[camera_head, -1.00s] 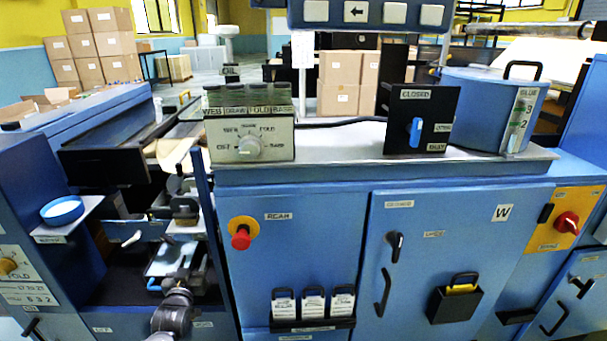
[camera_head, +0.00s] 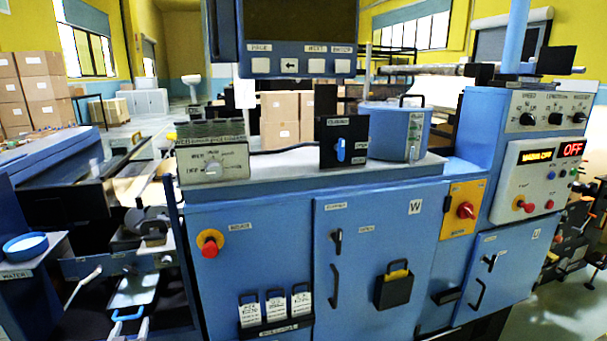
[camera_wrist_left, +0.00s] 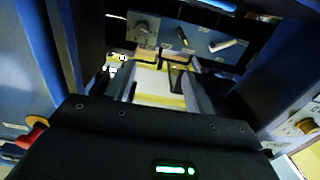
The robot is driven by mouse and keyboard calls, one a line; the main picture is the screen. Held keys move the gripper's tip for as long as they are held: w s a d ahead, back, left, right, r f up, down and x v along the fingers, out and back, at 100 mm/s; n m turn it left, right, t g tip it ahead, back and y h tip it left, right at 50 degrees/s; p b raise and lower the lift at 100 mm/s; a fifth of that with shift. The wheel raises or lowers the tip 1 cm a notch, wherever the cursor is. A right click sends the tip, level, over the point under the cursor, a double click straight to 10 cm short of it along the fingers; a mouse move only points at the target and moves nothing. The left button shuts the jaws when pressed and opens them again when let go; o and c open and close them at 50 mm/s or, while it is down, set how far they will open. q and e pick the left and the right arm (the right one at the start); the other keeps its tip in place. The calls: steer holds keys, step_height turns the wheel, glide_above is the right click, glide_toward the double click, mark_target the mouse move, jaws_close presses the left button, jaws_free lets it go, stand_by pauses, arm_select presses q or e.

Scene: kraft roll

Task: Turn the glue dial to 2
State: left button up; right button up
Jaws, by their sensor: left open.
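The blue glue pot (camera_head: 397,135) stands on the machine top, with a pale marked strip on its front. I cannot read a glue dial for certain. A grey box (camera_head: 238,170) at the left of the top carries a round dial (camera_head: 213,168) with small labels. A dark round dial (camera_wrist_left: 145,27) shows on a panel in the left wrist view; its marks are too small to read. My right gripper is not visible.
Blue walls flank the gap. A red button (camera_head: 210,246) is on the cabinet beside it. A black switch panel (camera_head: 343,142) stands beside the pot. A control panel (camera_head: 535,165) reading OFF is at the right. A blue bowl (camera_head: 25,246) sits at the left.

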arm_select(q)
steer(key=s+d+f+m+g+h, duration=0.1)
steer(key=s+d+f+g, duration=0.15)
steer(key=f, duration=0.85)
steer(key=s+d+f+m+g+h, duration=0.15)
steer(key=d+f, duration=0.25)
steer(key=f, duration=0.6)
steer(key=s+d+f+g+h, duration=0.2)
steer(key=s+d+f+g, duration=0.3)
steer(key=s+f, duration=0.8)
steer(key=s+d+f+m+g, duration=0.1)
steer(key=s+f, duration=0.4)
steer(key=s, duration=0.6)
steer(key=s+d+f+m+g+h, duration=0.1)
steer(key=s+d+f+g, duration=0.2)
steer(key=s, duration=0.9)
steer(key=s+d+f+m+g, duration=0.1)
steer(key=s+d+f+g, duration=0.1)
steer(key=s+d+f, duration=0.4)
steer(key=s+f, duration=0.2)
steer(key=s, duration=0.3)
steer(key=shift+s+m+g, duration=0.15)
steer(key=shift+m+g, duration=0.2)
steer(key=shift+g, duration=0.05)
